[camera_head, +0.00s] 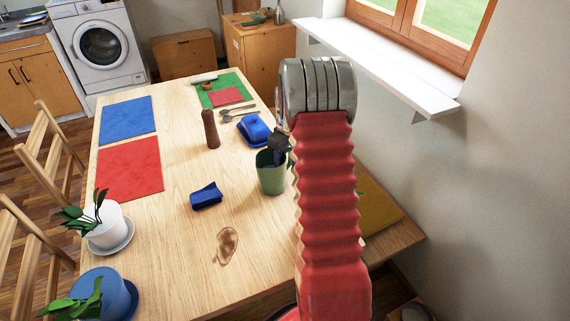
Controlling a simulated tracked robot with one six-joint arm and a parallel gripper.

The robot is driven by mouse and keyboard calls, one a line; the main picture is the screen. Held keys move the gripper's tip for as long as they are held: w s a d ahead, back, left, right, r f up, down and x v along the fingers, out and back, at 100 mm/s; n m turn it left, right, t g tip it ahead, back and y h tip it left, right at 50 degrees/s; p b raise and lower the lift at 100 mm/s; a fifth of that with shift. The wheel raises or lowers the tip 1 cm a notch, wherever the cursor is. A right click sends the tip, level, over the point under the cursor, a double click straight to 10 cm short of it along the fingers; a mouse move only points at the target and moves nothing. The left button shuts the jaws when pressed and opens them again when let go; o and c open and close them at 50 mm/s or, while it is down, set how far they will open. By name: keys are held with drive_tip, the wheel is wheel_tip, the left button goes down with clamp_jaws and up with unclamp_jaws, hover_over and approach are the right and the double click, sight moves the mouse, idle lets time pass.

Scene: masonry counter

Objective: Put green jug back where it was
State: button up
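The green jug (270,178) stands upright on the wooden table (180,230), right of the table's middle and just left of my red-sleeved arm. My gripper (277,150) shows as a dark shape at the jug's rim. The arm hides most of the gripper, so I cannot tell whether its fingers are open or closed on the jug. The jug's right side and any handle there are partly hidden behind the arm.
Potted plants (105,227) line the left edge. The window sill (400,68) juts out at right.

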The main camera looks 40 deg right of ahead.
drive_tip(key=o, duration=0.4)
drive_tip(key=shift+c, duration=0.2)
drive_tip(key=shift+r, duration=0.1)
drive_tip(key=r, duration=1.1)
drive_tip(key=shift+d+r, duration=0.2)
drive_tip(key=shift+r, duration=0.3)
